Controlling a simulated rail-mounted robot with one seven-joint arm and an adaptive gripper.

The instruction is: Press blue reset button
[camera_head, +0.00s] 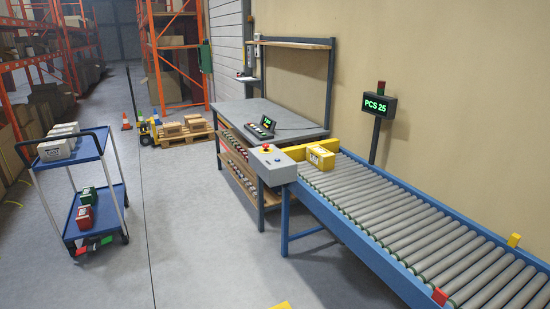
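Other small controls on the box are too small to tell, and I cannot make out a blue button for certain. A keypad-like device with a green-lit display (269,121) sits on the workbench; its keys are too small to read. My gripper is not in this view.
The workbench (230,113) stands behind the control box. A blue cart (75,150) with boxes stands at left. The floor between is clear.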

